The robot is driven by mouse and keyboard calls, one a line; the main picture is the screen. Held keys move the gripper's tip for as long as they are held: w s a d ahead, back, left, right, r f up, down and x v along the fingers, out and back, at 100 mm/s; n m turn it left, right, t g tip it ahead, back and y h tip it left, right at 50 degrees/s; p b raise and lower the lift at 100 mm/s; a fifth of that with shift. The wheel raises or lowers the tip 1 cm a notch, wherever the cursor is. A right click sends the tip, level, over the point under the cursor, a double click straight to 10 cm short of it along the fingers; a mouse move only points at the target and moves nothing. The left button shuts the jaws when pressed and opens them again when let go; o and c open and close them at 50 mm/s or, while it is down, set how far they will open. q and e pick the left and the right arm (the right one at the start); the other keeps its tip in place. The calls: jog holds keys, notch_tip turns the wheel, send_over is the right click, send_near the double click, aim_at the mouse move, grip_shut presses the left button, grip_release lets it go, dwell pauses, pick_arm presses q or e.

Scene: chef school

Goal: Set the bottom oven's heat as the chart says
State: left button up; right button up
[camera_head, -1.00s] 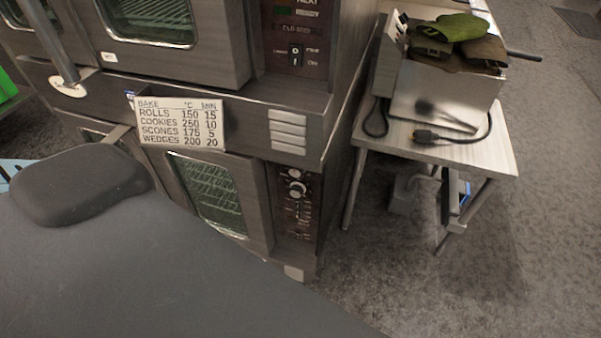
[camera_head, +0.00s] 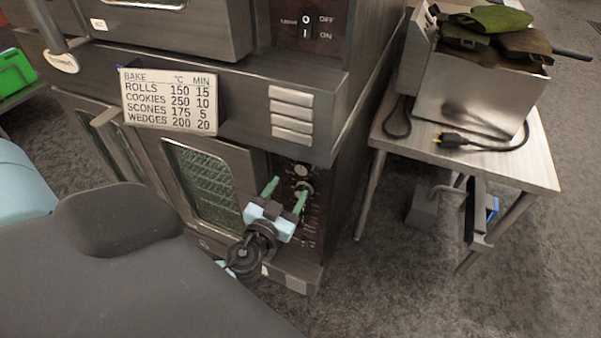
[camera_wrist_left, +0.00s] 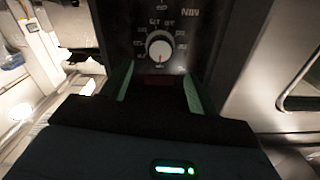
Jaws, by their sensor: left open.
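The bottom oven (camera_head: 205,185) has a dark control panel (camera_head: 312,228) right of its glass door, with a pale upper knob (camera_head: 300,169) and another knob (camera_head: 305,187) just below. My left gripper (camera_head: 286,194) is in front of this panel, its green fingers apart and empty. In the left wrist view a pale round knob (camera_wrist_left: 159,47) with a printed scale lies beyond the open fingers (camera_wrist_left: 159,90), apparently untouched. "MIN" is printed near it, upside down; its setting is too small to read. The chart (camera_head: 170,101) lists rolls 150/15, cookies 250/10, scones 175/5, wedges 200/20. My right gripper is not in view.
The upper oven (camera_head: 200,35) sits above, with an off/on switch (camera_head: 306,27). A side table (camera_head: 480,165) at right holds a metal appliance (camera_head: 465,95), dark green cloth items and a cable. Floor shows between oven and table.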

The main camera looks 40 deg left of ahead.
aim_at(301, 170)
pick_arm(q)
jog(key=p+x, duration=0.1)
jog(key=x, duration=0.5)
jog(key=shift+w+r, duration=0.1)
jog(key=shift+x, duration=0.75)
jog(key=c, duration=1)
jog(key=shift+o, duration=0.2)
